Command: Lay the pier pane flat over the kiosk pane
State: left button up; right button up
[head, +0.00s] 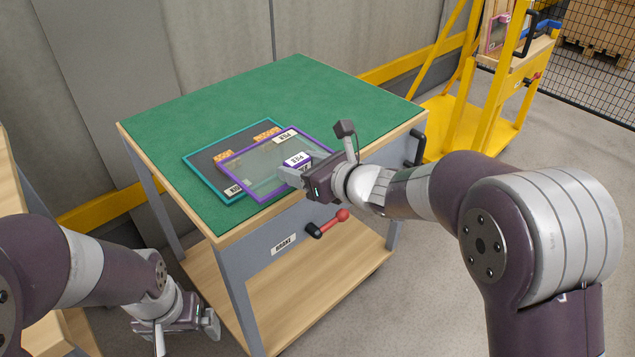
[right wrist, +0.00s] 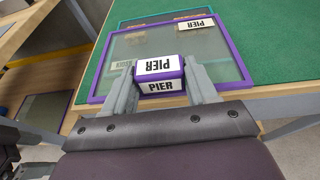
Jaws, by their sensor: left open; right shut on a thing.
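The pier pane (head: 262,165) is a clear sheet in a purple frame with PIER labels. My right gripper (head: 290,176) is shut on its purple PIER block, with a finger on each side in the right wrist view (right wrist: 162,82). The kiosk pane (head: 204,181) has a teal frame, a dark face and orange patches, and lies on the green table top. The pier pane overlaps it but sits shifted toward the right and the table's front edge; I cannot tell whether they touch. The kiosk label is partly hidden. My left gripper (head: 190,325) is open and empty, low beside the table.
The green table top (head: 300,85) is clear behind and right of the panes. A yellow rack (head: 480,100) stands at the right. A wooden-edged surface (head: 8,190) is at far left.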

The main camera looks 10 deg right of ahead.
aim_at(265, 149)
jog(key=w+a, duration=0.2)
jog(key=w, duration=0.1)
jog(key=w+a, duration=0.2)
jog(key=w+a+b, duration=0.1)
jog(key=w+a, duration=0.1)
jog(key=w, duration=0.1)
jog(key=shift+w+a+f, duration=0.1)
jog(key=shift+w+a, duration=0.1)
jog(key=shift+w, duration=0.15)
jog(key=shift+f, duration=0.75)
dwell(0.4)
jog(key=o, duration=1.4)
jog(key=shift+o, duration=0.4)
jog(key=shift+f, duration=0.1)
jog(key=shift+s+d, duration=0.1)
